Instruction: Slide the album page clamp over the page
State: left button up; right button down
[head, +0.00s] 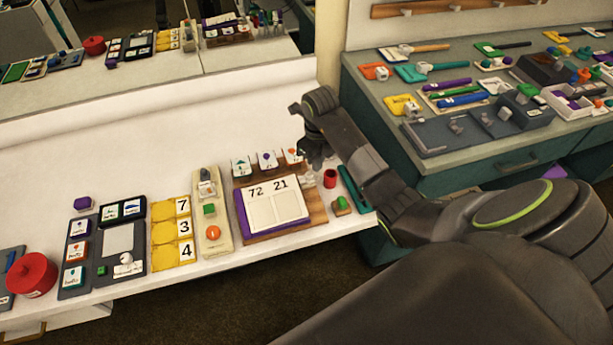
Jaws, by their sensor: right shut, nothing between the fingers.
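The album (241,222) lies on a wooden board on the white counter, its purple edge showing at the left. Its cream page (275,209) faces up, with the numbers 72 and 21 above pale rectangles. A small pale, see-through piece (307,181) is at the board's right edge, just below my right gripper; I cannot tell whether it is the page clamp. My right gripper (314,160) is shut and empty, pointing down beyond the page's upper right. Its fingertips look apart from the page. My left gripper is out of view.
Small picture cards (266,161) stand behind the album. A red cup (330,178) and a green bar (352,187) are to its right. A cream tray (213,235) and yellow number cards (172,232) are to its left. The counter behind is clear.

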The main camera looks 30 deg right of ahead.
jog(key=shift+f, duration=0.2)
jog(key=shift+f+b, duration=1.2)
jog(key=shift+s+a+f+b, duration=0.1)
jog(key=shift+s+f+b, duration=0.2)
jog(key=shift+f, duration=0.05)
jog(key=shift+w+a, duration=0.1)
jog(key=shift+a, duration=0.65)
jog(key=shift+w+d+r+p, duration=0.15)
jog(key=shift+r+p, duration=0.3)
jog(key=shift+r, duration=0.1)
jog(key=shift+w+d+r+p, duration=0.15)
jog(key=shift+r+p, duration=0.3)
jog(key=shift+r, duration=0.1)
jog(key=shift+r+p, duration=1.35)
jog(key=shift+r, duration=0.65)
